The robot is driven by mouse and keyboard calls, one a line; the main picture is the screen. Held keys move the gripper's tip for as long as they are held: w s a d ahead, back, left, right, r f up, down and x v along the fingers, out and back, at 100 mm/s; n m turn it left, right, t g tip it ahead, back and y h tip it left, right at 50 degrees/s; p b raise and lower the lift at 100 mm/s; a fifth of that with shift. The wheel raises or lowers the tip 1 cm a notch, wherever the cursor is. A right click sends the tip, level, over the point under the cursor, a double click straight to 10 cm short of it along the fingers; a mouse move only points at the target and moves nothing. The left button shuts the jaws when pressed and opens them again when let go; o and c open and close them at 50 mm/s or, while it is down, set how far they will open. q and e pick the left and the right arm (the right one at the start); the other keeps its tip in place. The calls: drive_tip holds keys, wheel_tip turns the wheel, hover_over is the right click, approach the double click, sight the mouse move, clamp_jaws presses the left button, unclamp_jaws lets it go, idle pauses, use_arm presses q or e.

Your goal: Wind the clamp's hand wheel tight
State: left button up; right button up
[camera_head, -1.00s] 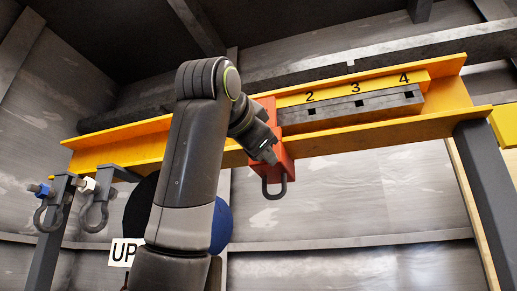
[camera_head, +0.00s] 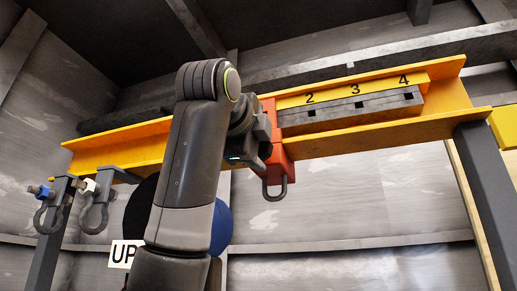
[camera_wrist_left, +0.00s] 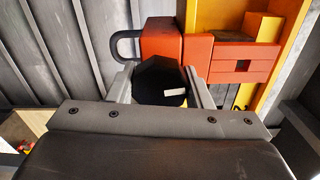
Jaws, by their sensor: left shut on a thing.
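The red clamp (camera_head: 279,160) sits on the yellow beam (camera_head: 350,143), with a dark shackle (camera_head: 276,192) hanging below it. My left gripper (camera_head: 262,137) is at the clamp's left side in the head view, and hides the hand wheel there. In the left wrist view the dark, faceted hand wheel (camera_wrist_left: 158,78) with a pale mark stands in front of the red clamp body (camera_wrist_left: 178,38). My left gripper (camera_wrist_left: 161,88) is shut on the wheel, one finger on each side. My right gripper is not in view.
A grey rail (camera_head: 357,105) with square holes, numbered 2, 3 and 4 above, runs right of the clamp.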

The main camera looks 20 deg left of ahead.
use_arm(q)
drive_tip(key=shift+f+m, duration=0.15)
drive_tip(key=shift+m, duration=0.65)
drive_tip(key=shift+w, duration=0.1)
drive_tip(key=o, duration=1)
drive_tip(key=s+b, duration=0.3)
drive_tip(key=s, duration=0.6)
drive_tip(key=s+b, duration=0.3)
drive_tip(key=s, duration=0.5)
drive_tip(key=shift+s+a, duration=0.2)
drive_tip(key=shift+s, duration=0.2)
drive_tip(key=shift+w, duration=0.1)
